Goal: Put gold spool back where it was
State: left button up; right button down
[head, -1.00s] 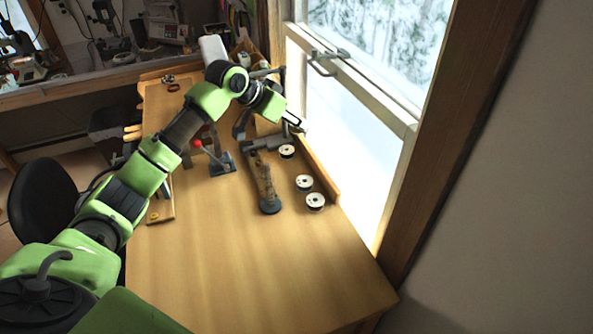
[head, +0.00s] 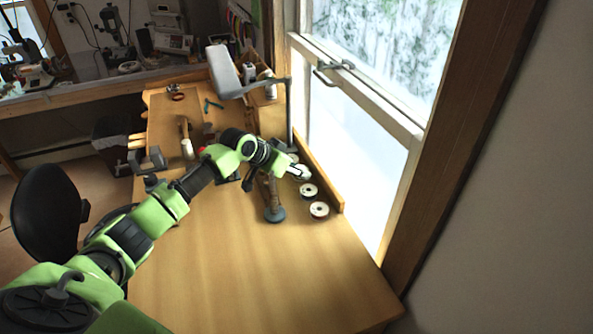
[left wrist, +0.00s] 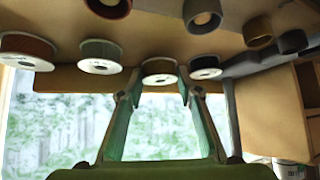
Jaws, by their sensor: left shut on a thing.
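The gold spool (left wrist: 159,69), with a white flange, is between the fingertips of my left gripper (left wrist: 158,92) in the left wrist view. My left gripper (head: 303,173) is shut on it in the head view, low at the window-side edge of the bench, in the gap in a row of spools. I cannot tell whether the spool touches the bench. Two spools, one (head: 308,190) and another (head: 319,209), stand on the near side of the gripper. A dark spool (left wrist: 205,68) is close beside it in the left wrist view. My right gripper is not in view.
A wooden ledge (head: 331,190) runs along the window side. A lamp (head: 224,71) stands at the back. The near part of the wooden bench (head: 250,275) is clear.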

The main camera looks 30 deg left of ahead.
pick_arm(q)
jog(key=shift+f, duration=0.6)
jog(key=o, duration=0.9)
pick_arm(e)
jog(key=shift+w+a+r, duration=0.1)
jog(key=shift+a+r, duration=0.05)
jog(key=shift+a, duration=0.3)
pick_arm(q)
jog(key=shift+r, duration=0.1)
jog(key=b+v, duration=0.2)
jog(key=v, duration=1)
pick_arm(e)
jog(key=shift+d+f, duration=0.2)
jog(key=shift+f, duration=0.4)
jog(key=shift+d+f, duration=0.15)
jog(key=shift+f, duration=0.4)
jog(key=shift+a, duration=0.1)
